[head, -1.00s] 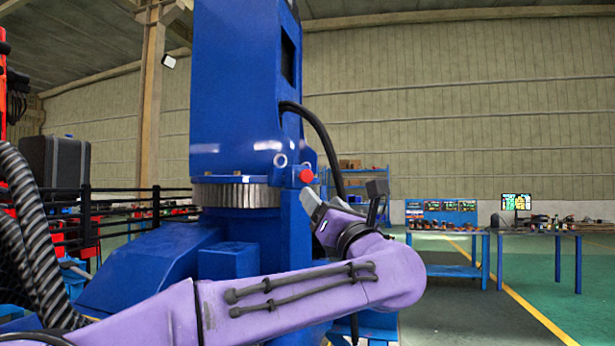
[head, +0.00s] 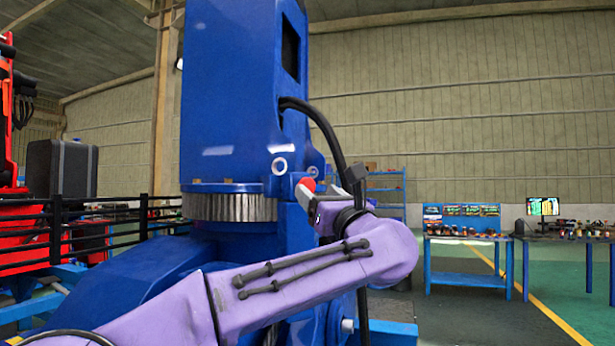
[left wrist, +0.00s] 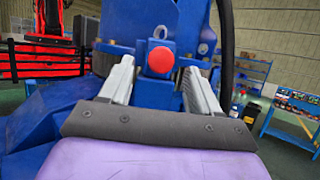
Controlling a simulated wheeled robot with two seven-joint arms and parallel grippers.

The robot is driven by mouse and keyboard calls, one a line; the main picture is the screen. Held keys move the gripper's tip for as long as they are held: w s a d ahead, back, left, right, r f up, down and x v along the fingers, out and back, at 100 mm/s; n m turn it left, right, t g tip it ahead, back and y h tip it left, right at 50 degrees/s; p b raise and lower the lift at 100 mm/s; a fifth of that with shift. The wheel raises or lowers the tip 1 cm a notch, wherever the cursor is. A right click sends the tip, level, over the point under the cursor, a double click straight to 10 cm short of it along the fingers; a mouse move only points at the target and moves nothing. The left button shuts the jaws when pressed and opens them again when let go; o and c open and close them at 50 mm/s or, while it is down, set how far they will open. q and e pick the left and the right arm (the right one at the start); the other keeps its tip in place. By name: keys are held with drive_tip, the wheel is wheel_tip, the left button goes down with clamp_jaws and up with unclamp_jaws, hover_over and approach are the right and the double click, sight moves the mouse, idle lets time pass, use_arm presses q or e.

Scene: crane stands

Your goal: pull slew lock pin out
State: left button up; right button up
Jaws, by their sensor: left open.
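The slew lock pin shows as a round red knob (head: 307,184) on a small blue block at the side of the blue crane column (head: 235,95), just by the toothed slew ring (head: 230,207). In the left wrist view the red knob (left wrist: 160,58) lies between the two grey fingers, slightly beyond their tips. My left gripper (head: 304,191) is open, its fingers pointing at the knob; in the left wrist view its fingers (left wrist: 158,75) stand either side of the blue block. I cannot tell if they touch it. The pin's shaft is hidden. My right gripper is not in view.
A black hose (head: 328,135) hangs from the column close to my left gripper. Blue workbenches (head: 466,278) stand at the back right, with open green floor around them. A black railing (head: 100,222) and red machinery are at the left.

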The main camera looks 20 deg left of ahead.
sight(308, 185)
use_arm(q)
drive_tip(key=p+x, duration=0.1)
drive_tip(key=x, duration=0.3)
drive_tip(key=p+x, duration=0.1)
drive_tip(key=x, duration=0.1)
drive_tip(key=shift+w+f+p, duration=0.15)
drive_tip(key=shift+w+p, duration=0.2)
drive_tip(key=shift+w, duration=0.15)
drive_tip(key=shift+a, duration=0.15)
drive_tip(key=shift+s, duration=0.15)
